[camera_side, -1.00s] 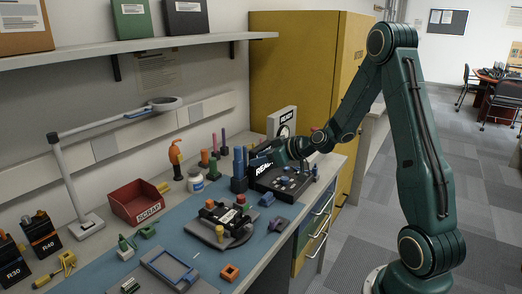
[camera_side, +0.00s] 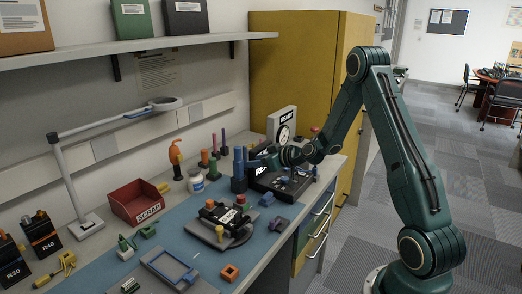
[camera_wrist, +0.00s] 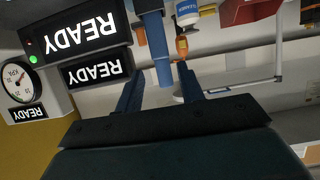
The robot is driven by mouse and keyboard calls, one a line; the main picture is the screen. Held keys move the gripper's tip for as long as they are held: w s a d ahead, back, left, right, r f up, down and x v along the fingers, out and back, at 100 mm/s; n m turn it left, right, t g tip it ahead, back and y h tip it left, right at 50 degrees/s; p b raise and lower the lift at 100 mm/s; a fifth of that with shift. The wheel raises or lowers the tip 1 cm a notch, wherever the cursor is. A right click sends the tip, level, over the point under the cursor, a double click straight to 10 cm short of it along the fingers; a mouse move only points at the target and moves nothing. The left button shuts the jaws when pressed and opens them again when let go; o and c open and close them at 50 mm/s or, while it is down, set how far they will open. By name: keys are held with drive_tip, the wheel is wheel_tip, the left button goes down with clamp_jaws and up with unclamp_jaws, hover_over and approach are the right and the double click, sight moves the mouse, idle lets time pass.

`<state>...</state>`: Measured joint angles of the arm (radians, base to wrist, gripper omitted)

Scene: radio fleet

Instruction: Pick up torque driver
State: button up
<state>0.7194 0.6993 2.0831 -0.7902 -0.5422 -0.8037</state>
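A blue upright tool (camera_side: 238,166) with a wide dark base stands at the back of the bench. I take it for the torque driver, though no label shows. In the wrist view, which is upside down, the blue tool (camera_wrist: 159,50) rises between my fingers. My gripper (camera_side: 260,164) is beside it, on its right in the side view. In the wrist view my gripper (camera_wrist: 158,80) is open, one blue finger on each side of the tool's narrow end. Gaps show on both sides, so nothing is held. Its exact depth relative to the fingers is unclear.
A black READY unit (camera_side: 272,180) and a dial gauge (camera_side: 283,128) stand close by. A white bottle (camera_side: 195,180), an orange tool (camera_side: 176,154) and a red SCRAP bin (camera_side: 138,201) are to the left.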

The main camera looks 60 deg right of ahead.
sight(241, 162)
drive_tip(key=shift+x, duration=2.05)
drive_tip(key=shift+w+f, duration=0.1)
drive_tip(key=shift+x, duration=2.5)
drive_tip(key=shift+c, duration=0.5)
clamp_jaws()
